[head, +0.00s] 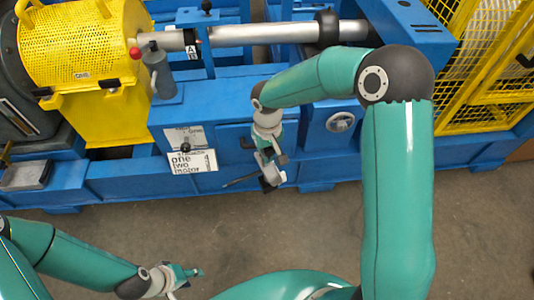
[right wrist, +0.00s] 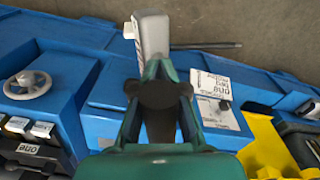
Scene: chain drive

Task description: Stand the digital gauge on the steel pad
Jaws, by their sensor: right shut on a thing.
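My right gripper (head: 268,160) hangs in front of the blue machine base, right of the label sheets. It is shut on a pale grey thing with a rounded end, which I take to be the digital gauge (right wrist: 152,36). The gauge sticks out past the fingertips in the right wrist view; no display face can be made out. A flat grey metal block, perhaps the steel pad (head: 27,176), sits at the far left, well away from the right gripper. My left gripper (head: 186,276) is low in the head view, away from the machine; its finger opening is unclear.
A yellow perforated guard (head: 85,45) and a grey cylinder (head: 160,78) stand on the blue base (head: 110,180). Label sheets (head: 192,150) and a handwheel (head: 340,122) are on its front. A thin dark rod (right wrist: 205,46) shows beside the gauge. Floor in front is clear.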

